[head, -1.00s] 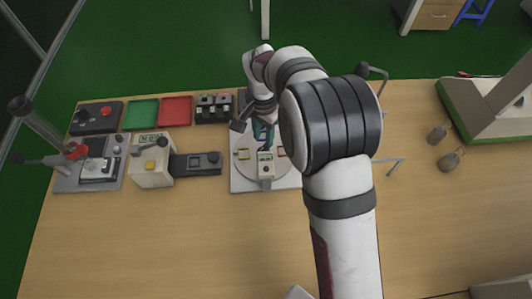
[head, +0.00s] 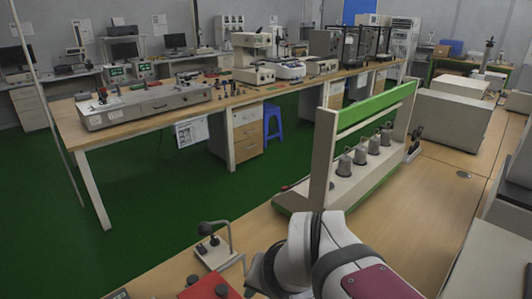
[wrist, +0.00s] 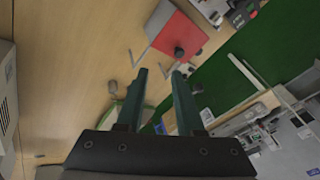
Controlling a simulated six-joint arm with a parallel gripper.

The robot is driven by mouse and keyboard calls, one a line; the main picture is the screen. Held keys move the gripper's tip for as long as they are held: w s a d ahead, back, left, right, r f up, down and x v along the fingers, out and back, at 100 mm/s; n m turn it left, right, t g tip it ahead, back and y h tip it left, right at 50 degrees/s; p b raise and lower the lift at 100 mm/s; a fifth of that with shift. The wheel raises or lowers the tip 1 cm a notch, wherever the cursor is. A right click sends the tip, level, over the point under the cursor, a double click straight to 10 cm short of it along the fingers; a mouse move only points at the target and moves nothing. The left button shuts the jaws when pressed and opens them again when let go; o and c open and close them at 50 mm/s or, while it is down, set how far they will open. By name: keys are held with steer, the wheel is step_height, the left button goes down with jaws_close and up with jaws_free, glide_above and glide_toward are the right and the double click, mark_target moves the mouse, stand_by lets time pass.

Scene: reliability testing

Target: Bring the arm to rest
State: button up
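My gripper (wrist: 158,75) shows in the wrist view with its two teal fingers apart. Nothing is between them. The wooden tabletop and the green floor show beyond the fingers. In the head view my white arm with dark bands is at the bottom centre, bent and cut off by the lower edge. The gripper itself cannot be made out in the head view.
A frame with a green top bar (head: 378,105) and several grey weights stands on the bench beyond my arm. A small stand with a black knob (head: 213,246) and a red block (head: 208,288) are left of the arm. A long bench (head: 150,130) stands across the green floor.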

steer(key=s+d+m+t, duration=0.1)
steer(key=s+d+t, duration=0.2)
steer(key=s+d, duration=0.4)
steer(key=s+f+m+g+h, duration=0.1)
steer(key=s+f+g, duration=0.6)
steer(key=s, duration=0.2)
steer(key=shift+s+d+f+m+g, duration=0.2)
steer(key=shift+d+f+m+g, duration=0.1)
steer(key=shift+d, duration=0.1)
stand_by(0.7)
